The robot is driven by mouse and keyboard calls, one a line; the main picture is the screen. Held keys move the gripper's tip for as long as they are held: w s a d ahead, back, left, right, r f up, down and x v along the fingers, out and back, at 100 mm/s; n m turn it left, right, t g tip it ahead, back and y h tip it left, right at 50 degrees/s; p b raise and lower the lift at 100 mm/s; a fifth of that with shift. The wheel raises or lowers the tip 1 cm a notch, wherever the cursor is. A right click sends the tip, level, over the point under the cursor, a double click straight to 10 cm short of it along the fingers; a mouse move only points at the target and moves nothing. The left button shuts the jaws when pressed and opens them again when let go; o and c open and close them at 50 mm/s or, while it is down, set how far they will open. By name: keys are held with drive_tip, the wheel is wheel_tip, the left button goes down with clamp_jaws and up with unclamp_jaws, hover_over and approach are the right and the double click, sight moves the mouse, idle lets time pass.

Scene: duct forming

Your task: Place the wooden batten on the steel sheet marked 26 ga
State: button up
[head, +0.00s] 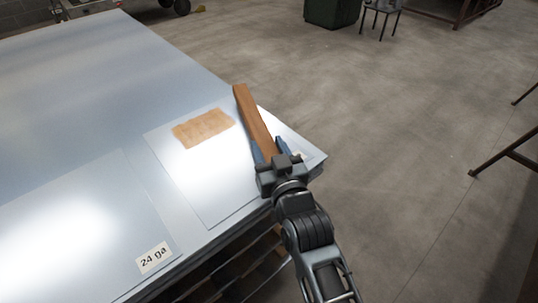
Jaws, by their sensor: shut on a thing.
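The wooden batten (252,118) is a long brown bar held in my gripper (268,152). The gripper's blue fingers are shut on its near end, and its far end points up and slightly left. The batten shows over the right edge of a smaller steel sheet (208,178) near the table corner; I cannot tell whether it touches. No 26 ga mark can be read. A bit of white beside the gripper may be a label, mostly hidden. Another steel sheet (85,225) at the lower left carries a "24 ga" label (154,257).
Both sheets lie on a large metal-topped table (120,70) with a corner at the right. A tan, rust-like patch (203,128) is on the smaller sheet. A green bin (332,12) and a stool (381,12) stand far off. The floor to the right is mostly clear.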

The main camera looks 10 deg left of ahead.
wheel_tip(320, 180, down, 2)
drive_tip(key=shift+f, duration=0.1)
drive_tip(key=o, duration=1.2)
drive_tip(key=shift+s+d, duration=0.1)
drive_tip(key=b+v, duration=0.1)
drive_tip(key=v, duration=1)
drive_tip(key=shift+s+d+b, duration=0.15)
drive_tip(key=shift+s+b, duration=0.2)
drive_tip(key=shift+s, duration=0.05)
